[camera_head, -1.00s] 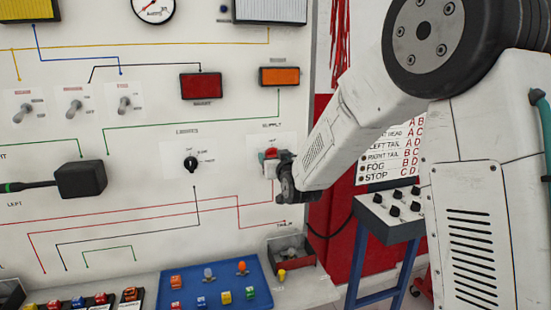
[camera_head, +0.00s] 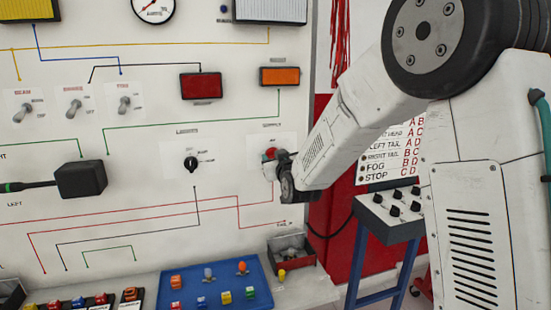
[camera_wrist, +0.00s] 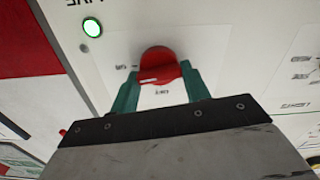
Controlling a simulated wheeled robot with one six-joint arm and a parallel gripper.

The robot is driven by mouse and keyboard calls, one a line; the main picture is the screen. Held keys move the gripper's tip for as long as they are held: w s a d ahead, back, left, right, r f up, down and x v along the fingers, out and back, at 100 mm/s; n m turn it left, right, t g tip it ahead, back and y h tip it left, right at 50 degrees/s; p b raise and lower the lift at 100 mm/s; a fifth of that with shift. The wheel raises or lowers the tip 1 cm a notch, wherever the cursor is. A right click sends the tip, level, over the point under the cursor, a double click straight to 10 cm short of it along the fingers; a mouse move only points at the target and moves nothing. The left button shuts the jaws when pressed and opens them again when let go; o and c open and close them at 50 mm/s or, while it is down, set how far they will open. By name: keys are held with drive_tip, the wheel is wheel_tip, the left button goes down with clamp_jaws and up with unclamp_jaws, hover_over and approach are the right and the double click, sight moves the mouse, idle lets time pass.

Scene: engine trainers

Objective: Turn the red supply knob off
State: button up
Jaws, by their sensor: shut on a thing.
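The red supply knob (camera_wrist: 160,67) is on the white panel, under the SUPPLY label in the head view (camera_head: 270,153). In the wrist view its raised grip lies across the picture, with a white mark near its left end. My gripper (camera_wrist: 159,85) is at the knob, its two green fingers on either side, shut on it. In the head view my gripper (camera_head: 275,170) covers the lower right of the knob. A green lamp (camera_wrist: 92,27) is lit near the knob in the wrist view. The small lettering around the knob is hard to read.
The black lights knob (camera_head: 191,163) is left of the supply knob. A blue tray (camera_head: 180,282) of small coloured parts and a grey-red bin (camera_head: 310,253) stand below. A sloped switch box (camera_head: 393,215) on a blue stand is at the right.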

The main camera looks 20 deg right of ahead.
drive_tip(key=shift+a+f+n, duration=0.15)
drive_tip(key=shift+n, duration=3.85)
drive_tip(key=shift+a+f+n, duration=0.1)
drive_tip(key=shift+f+n, duration=0.05)
drive_tip(key=shift+n, duration=3.85)
drive_tip(key=o, duration=1)
drive_tip(key=s, duration=0.8)
drive_tip(key=shift+w, duration=0.1)
